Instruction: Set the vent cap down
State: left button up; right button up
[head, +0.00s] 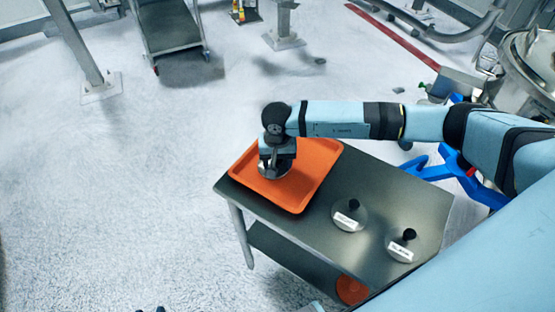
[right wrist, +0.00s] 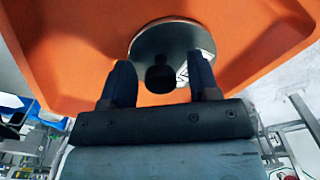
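The vent cap (right wrist: 172,40) is a round, shiny metal disc with a dark knob (right wrist: 160,78) and a white label. It appears to lie flat on the floor of the orange tray (right wrist: 75,45). In the head view the cap (head: 273,172) shows only partly below my right gripper (head: 276,160), near the tray's left side. The right wrist view shows my right gripper (right wrist: 162,82) open, one finger on each side of the knob with gaps between. My left gripper is not in view.
The orange tray (head: 318,172) sits on the left part of a metal table (head: 365,180). Two similar labelled discs with black knobs, a left one (head: 349,217) and a right one (head: 403,246), lie to its right. A grey cart (head: 170,30) stands behind on open floor.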

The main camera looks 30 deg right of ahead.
jog(key=shift+r, duration=0.25)
notch_tip(320, 180, up, 12)
jog(key=b, duration=0.1)
jog(key=shift+f, duration=0.1)
dwell(0.6)
